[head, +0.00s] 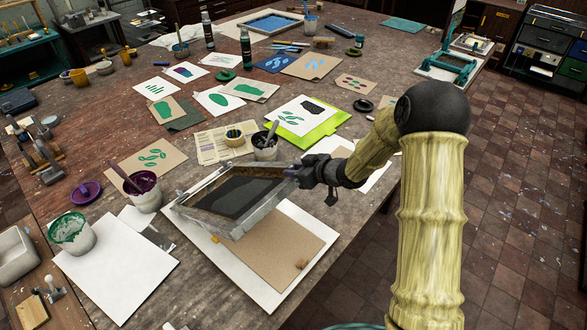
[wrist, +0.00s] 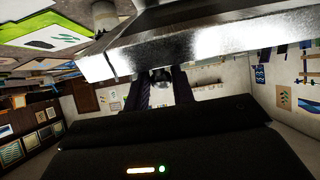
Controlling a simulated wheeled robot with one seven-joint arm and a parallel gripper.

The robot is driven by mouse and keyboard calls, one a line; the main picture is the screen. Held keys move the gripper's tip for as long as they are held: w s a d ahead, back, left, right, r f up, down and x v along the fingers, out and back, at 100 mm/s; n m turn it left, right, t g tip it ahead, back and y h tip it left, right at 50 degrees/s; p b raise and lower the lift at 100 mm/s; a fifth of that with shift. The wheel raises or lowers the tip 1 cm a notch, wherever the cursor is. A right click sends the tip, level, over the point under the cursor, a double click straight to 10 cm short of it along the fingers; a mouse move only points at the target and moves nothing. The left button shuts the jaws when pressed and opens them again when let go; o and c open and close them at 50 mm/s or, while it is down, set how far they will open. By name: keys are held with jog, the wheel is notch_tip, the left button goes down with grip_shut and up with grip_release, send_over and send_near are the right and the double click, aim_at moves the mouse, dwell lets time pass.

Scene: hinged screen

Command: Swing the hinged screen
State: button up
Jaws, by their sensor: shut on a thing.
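The hinged screen (head: 268,210) is a grey metal frame with a dark mesh, seen in the head view at the near middle of the table. It is tilted, with its near right side raised over a white baseboard (head: 255,286) that bears a brown sheet (head: 285,250). My gripper (head: 297,172) is shut on the screen's frame at its far right corner. In the wrist view my gripper (wrist: 160,82) shows behind the bright metal bar of the screen (wrist: 190,45). The exact contact of the fingertips is hidden there.
A pot of purple paint (head: 142,190) and a pot of green paint (head: 73,234) stand left of the screen. A dark pot with tools (head: 265,147) stands close behind it. Prints and papers cover the table beyond. The tiled floor (head: 500,200) at right is clear.

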jog(key=shift+s+d+f+b, duration=0.3)
jog(key=shift+f+b, duration=0.1)
jog(key=shift+f, duration=0.2)
jog(key=shift+s+d+f+b, duration=0.15)
jog(key=shift+d+f+b, duration=0.2)
jog(key=shift+f, duration=0.3)
jog(key=shift+s+d+f+b, duration=0.25)
jog(key=shift+f+b, duration=0.2)
jog(key=shift+f, duration=0.15)
jog(key=shift+s+d+f+b, duration=0.55)
jog(key=shift+f+b, duration=0.45)
jog(key=shift+f, duration=0.35)
jog(key=shift+s+d+f+b, duration=0.35)
jog(key=shift+d+f+b, duration=0.3)
jog(key=shift+f+b, duration=0.55)
jog(key=shift+s+d+f+b, duration=0.55)
jog(key=shift+f+b, duration=0.25)
jog(key=shift+f, duration=0.75)
jog(key=shift+w, duration=0.1)
